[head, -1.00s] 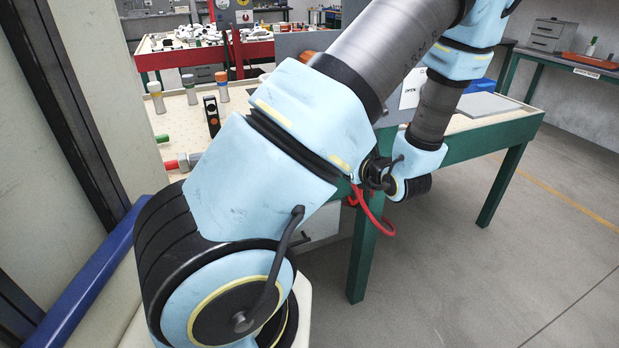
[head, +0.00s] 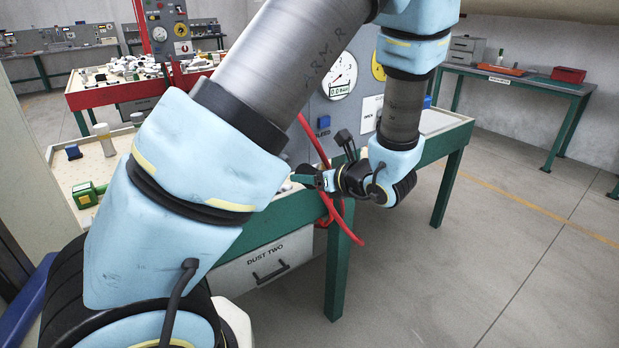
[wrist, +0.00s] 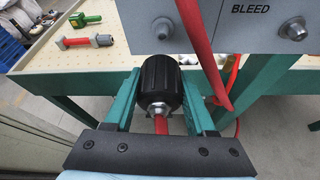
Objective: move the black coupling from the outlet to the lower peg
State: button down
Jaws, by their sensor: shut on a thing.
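The black coupling (wrist: 160,80) is a ribbed cylinder in the middle of the wrist view, between the two green fingers of my gripper (wrist: 160,98). The fingers are shut on its sides. A metal fitting and a red hose (wrist: 161,125) show at its near end. In the head view my gripper (head: 305,178) is beside the front edge of the green-framed bench, below the gauge panel; the coupling is hard to make out there.
The grey panel (head: 335,115) carries a gauge and a blue bleed button (head: 323,122). A red hose (head: 352,232) loops past my gripper and hangs at the bench front. A red-handled tool (wrist: 85,41) and a green part (wrist: 85,20) lie on the perforated benchtop. Floor to the right is clear.

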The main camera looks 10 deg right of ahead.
aim_at(314, 169)
jog(key=shift+w+a+b, duration=0.15)
jog(key=shift+w+a, duration=0.2)
jog(key=shift+w, duration=0.45)
jog(key=shift+w+a+b, duration=0.1)
jog(key=shift+w+a, duration=0.3)
jog(key=shift+w, duration=0.4)
jog(key=shift+w+a+b, duration=0.15)
jog(key=shift+w+a, duration=0.2)
jog(key=shift+w, duration=0.45)
jog(key=shift+w+a, duration=0.4)
jog(key=shift+w, duration=0.4)
jog(key=shift+w+a, duration=0.35)
jog(key=shift+w, duration=0.45)
dwell(0.5)
jog(key=shift+c, duration=0.7)
grip_release()
jog(key=b+v, duration=0.2)
jog(key=v, duration=0.8)
jog(key=shift+s+d+r, duration=0.15)
jog(key=shift+s+d, duration=0.05)
jog(key=shift+s, duration=0.1)
